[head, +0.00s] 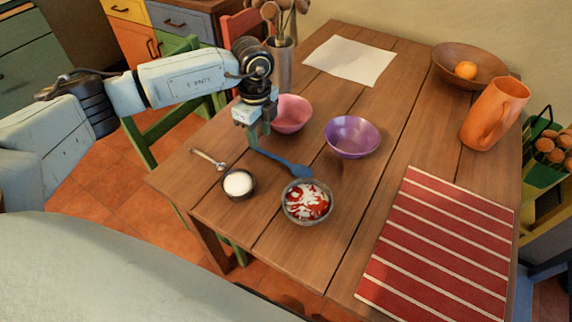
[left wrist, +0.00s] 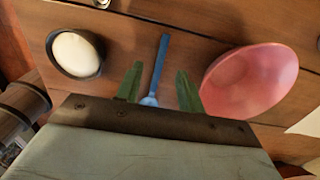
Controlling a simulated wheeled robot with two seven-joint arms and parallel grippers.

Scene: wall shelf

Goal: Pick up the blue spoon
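The blue spoon (head: 283,162) lies on the wooden table, between the pink bowl (head: 291,113) and the glass bowl with red and white contents (head: 306,202). My left gripper (head: 259,137) points down over the spoon's handle end. In the left wrist view its two green fingers (left wrist: 158,88) are apart, and the blue spoon (left wrist: 160,65) shows in the gap between them. The fingers do not appear to touch it. Part of the handle is hidden by the gripper in the head view. My right gripper is not in view.
Close by are a small bowl of white stuff (head: 239,183), a metal spoon (head: 208,159) and a purple bowl (head: 352,137). A striped red mat (head: 437,250), an orange jug (head: 494,113) and a wooden bowl (head: 455,58) are to the right. White paper (head: 349,60) lies at the back.

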